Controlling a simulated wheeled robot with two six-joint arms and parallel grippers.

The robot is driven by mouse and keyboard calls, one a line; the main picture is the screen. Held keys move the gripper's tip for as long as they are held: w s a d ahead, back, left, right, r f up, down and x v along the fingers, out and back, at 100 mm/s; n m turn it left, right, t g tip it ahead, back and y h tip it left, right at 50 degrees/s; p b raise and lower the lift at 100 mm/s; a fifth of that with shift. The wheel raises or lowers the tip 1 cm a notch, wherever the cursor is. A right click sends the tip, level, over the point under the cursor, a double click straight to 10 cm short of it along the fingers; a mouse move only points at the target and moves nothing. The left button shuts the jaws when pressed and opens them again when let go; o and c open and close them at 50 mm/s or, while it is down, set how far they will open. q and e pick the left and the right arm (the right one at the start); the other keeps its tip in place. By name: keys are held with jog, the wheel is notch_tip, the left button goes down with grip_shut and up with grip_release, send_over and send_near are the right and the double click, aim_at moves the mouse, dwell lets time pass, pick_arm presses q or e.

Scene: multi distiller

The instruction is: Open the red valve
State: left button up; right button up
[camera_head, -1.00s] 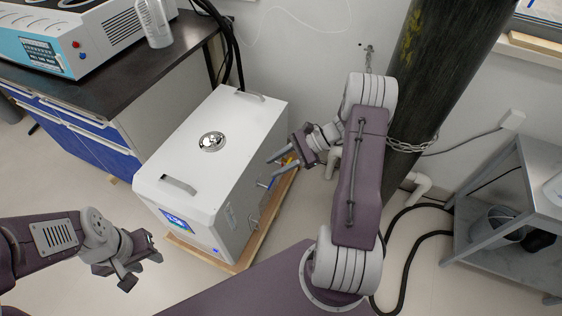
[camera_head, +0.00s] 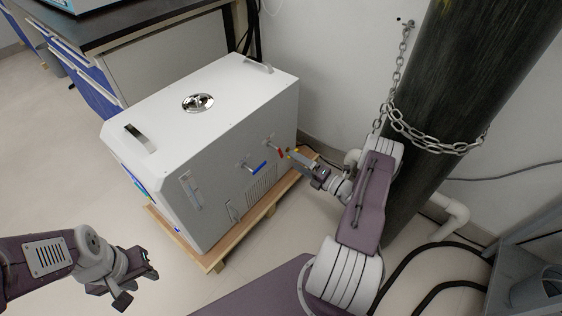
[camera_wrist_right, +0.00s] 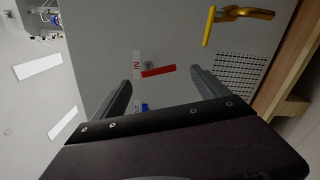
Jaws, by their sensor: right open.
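The red valve handle (camera_head: 281,153) is on the side face of the white machine (camera_head: 170,145), between a blue handle (camera_head: 257,168) and my right gripper. In the right wrist view the red handle (camera_wrist_right: 158,71) lies level beside a printed label, between my fingertips in the picture and apart from both. My right gripper (camera_head: 302,160) is open and empty, close to that side face. In the wrist view a yellow handle (camera_wrist_right: 209,27) is above the red one and a blue handle (camera_wrist_right: 145,107) below. My left gripper (camera_head: 138,280) is open and empty, away from the machine.
The machine stands on a wooden pallet (camera_head: 213,258). A dark gas cylinder (camera_head: 470,85) with a chain (camera_head: 425,146) stands behind my right arm. A dark-topped bench (camera_head: 120,28) is at the upper left. The floor in front of the machine is clear.

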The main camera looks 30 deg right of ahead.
aim_at(281, 153)
jog(key=b+x, duration=0.3)
jog(key=x, duration=0.4)
jog(key=shift+w+a+r+b, duration=0.15)
jog(key=shift+w+b, duration=0.05)
jog(key=shift+b, duration=0.15)
jog(key=c, duration=1.4)
